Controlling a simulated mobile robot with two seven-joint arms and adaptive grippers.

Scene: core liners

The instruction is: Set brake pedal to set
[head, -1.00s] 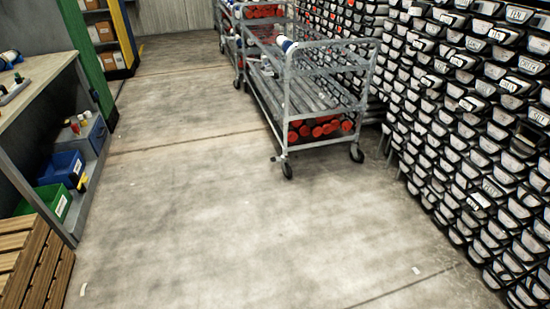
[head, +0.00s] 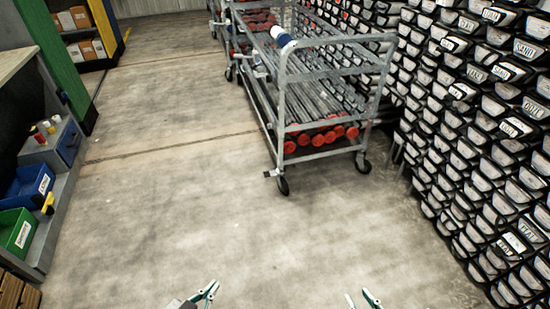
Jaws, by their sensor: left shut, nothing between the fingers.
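A grey metal cart (head: 322,154) stands ahead, a little right of centre.
The cart carries long grey tubes with red ends (head: 320,138). A tall rack of labelled bins (head: 480,150) lines the right side. A bench with blue (head: 27,186) and green (head: 17,230) bins stands left. The concrete floor (head: 180,190) before the cart is clear.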

